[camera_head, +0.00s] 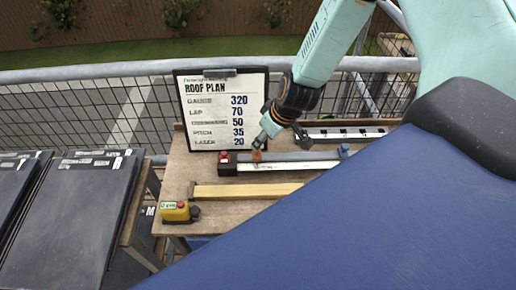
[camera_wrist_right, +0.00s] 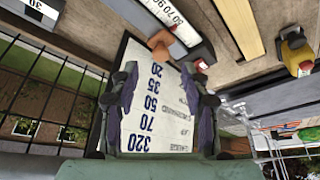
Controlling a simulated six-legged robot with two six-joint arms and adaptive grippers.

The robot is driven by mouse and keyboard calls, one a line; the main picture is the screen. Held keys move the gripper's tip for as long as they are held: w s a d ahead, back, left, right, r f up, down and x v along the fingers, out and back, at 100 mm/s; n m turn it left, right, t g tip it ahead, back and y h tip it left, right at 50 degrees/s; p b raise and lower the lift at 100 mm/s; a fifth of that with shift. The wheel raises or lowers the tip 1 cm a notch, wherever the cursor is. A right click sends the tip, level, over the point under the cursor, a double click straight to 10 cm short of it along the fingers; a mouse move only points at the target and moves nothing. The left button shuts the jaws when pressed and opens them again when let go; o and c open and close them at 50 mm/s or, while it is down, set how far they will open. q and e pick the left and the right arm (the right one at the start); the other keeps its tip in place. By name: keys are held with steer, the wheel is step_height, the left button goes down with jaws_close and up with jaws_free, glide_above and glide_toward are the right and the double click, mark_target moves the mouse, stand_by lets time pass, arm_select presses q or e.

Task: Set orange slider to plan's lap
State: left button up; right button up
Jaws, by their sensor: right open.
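The orange slider (camera_head: 257,155) sits on a grey and white scale bar (camera_head: 290,165) on the wooden bench, near the bar's left end. It also shows in the right wrist view (camera_wrist_right: 160,42). My right gripper (camera_head: 268,136) is above and beside the slider. In the wrist view its two fingers (camera_wrist_right: 158,72) are spread, with the slider just beyond their tips and nothing held. Contact cannot be told. The roof plan board (camera_head: 222,110) stands behind the bar and reads LAP 70. Scale numbers show in the wrist view, but the slider's exact reading is unclear. My left gripper is out of view.
A dark block with a red knob (camera_head: 224,156) ends the bar at left, a blue piece (camera_head: 344,150) at right. A wooden strip (camera_head: 245,191) lies in front. Dark tiles (camera_head: 75,215) stand left.

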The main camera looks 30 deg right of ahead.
mark_target(260, 156)
steer(key=shift+b+x, duration=0.7)
steer(key=shift+x, duration=0.4)
steer(key=b+x, duration=0.2)
steer(key=shift+w+f, duration=0.1)
steer(key=shift+f, duration=0.15)
steer(key=shift+w+a+f+b, duration=0.15)
steer(key=shift+a+b, duration=0.05)
steer(key=shift+b, duration=0.25)
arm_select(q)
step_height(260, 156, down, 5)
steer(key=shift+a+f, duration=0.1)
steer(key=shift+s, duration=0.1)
arm_select(e)
steer(key=shift+d, duration=0.15)
steer(key=shift+c, duration=0.2)
steer(key=shift+c, duration=0.8)
steer(key=c, duration=0.4)
jaws_close()
